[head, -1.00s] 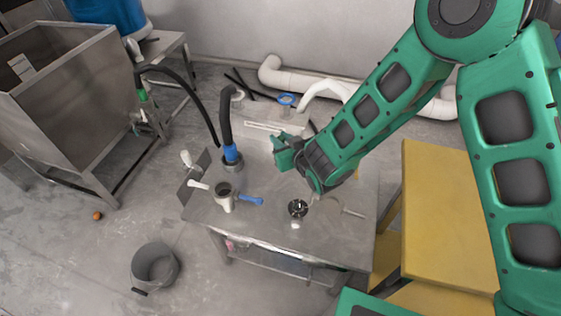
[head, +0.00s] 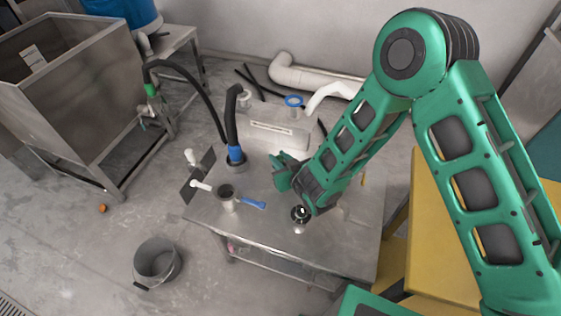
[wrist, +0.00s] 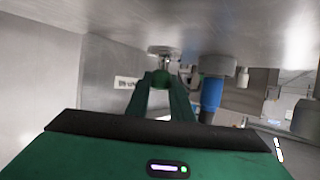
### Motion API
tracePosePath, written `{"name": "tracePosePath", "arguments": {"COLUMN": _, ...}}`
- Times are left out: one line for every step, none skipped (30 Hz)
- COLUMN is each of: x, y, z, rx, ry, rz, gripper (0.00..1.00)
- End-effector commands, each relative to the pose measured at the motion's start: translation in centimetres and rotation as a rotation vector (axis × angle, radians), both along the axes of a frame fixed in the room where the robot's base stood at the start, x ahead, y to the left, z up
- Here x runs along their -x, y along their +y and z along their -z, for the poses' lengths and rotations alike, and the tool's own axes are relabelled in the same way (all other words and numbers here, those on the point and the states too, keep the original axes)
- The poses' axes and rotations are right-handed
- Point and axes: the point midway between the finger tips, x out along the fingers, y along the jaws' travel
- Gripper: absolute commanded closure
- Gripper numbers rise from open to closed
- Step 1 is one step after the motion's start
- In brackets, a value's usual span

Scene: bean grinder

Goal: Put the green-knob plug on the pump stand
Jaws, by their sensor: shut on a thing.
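My gripper (head: 281,172) is over the steel table, to the right of the blue-collared hose. In the wrist view its two green fingers (wrist: 164,82) are closed around a round green knob. This looks like the green-knob plug (wrist: 163,76). A round metal disc (wrist: 160,50) shows just beyond the knob, close to the steel surface; I cannot tell whether they touch. In the head view the plug is hidden by my gripper. I take the steel table (head: 255,225) to be the pump stand, but this is not certain.
A black hose with a blue collar (head: 236,154) stands left of my gripper. A cup-like fitting with a blue handle (head: 250,203) and a dark round fitting (head: 300,214) are nearer the front edge. A grey box (head: 275,136) is behind. A bucket (head: 157,262) stands on the floor.

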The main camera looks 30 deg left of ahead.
Motion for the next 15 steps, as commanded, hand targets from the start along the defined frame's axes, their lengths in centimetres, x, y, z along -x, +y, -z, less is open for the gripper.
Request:
{"name": "tracePosePath", "arguments": {"x": 0.0, "y": 0.0, "z": 0.9, "rx": 0.001, "ry": 0.000, "rz": 0.001, "gripper": 1.00}}
{"name": "tracePosePath", "arguments": {"x": 0.0, "y": 0.0, "z": 1.3, "rx": 0.001, "ry": 0.000, "rz": 0.001, "gripper": 1.00}}
{"name": "tracePosePath", "arguments": {"x": -0.1, "y": 0.0, "z": 1.6, "rx": 0.001, "ry": 0.000, "rz": 0.001, "gripper": 1.00}}
{"name": "tracePosePath", "arguments": {"x": -0.1, "y": -0.1, "z": 1.8, "rx": 0.000, "ry": -0.001, "rz": 0.002, "gripper": 1.00}}
{"name": "tracePosePath", "arguments": {"x": -0.1, "y": -0.1, "z": 1.9, "rx": 0.000, "ry": -0.001, "rz": 0.002, "gripper": 1.00}}
{"name": "tracePosePath", "arguments": {"x": -0.1, "y": -0.1, "z": 1.9, "rx": 0.000, "ry": -0.001, "rz": 0.002, "gripper": 1.00}}
{"name": "tracePosePath", "arguments": {"x": -0.1, "y": -0.1, "z": 1.9, "rx": 0.000, "ry": -0.001, "rz": 0.002, "gripper": 1.00}}
{"name": "tracePosePath", "arguments": {"x": -0.1, "y": -0.1, "z": 1.9, "rx": -0.001, "ry": -0.002, "rz": 0.002, "gripper": 1.00}}
{"name": "tracePosePath", "arguments": {"x": -0.1, "y": -0.1, "z": 1.9, "rx": 0.000, "ry": -0.001, "rz": 0.002, "gripper": 1.00}}
{"name": "tracePosePath", "arguments": {"x": -0.1, "y": -0.1, "z": 1.9, "rx": 0.000, "ry": -0.001, "rz": 0.002, "gripper": 1.00}}
{"name": "tracePosePath", "arguments": {"x": -0.2, "y": -0.1, "z": 1.9, "rx": 0.000, "ry": -0.001, "rz": 0.002, "gripper": 1.00}}
{"name": "tracePosePath", "arguments": {"x": -0.2, "y": -0.1, "z": 1.9, "rx": 0.000, "ry": -0.001, "rz": 0.002, "gripper": 1.00}}
{"name": "tracePosePath", "arguments": {"x": -0.2, "y": -0.1, "z": 2.0, "rx": 0.000, "ry": -0.002, "rz": 0.003, "gripper": 1.00}}
{"name": "tracePosePath", "arguments": {"x": -0.2, "y": -0.1, "z": 2.0, "rx": 0.000, "ry": -0.002, "rz": 0.003, "gripper": 1.00}}
{"name": "tracePosePath", "arguments": {"x": -0.2, "y": -0.1, "z": 2.1, "rx": 0.000, "ry": -0.002, "rz": 0.003, "gripper": 1.00}}
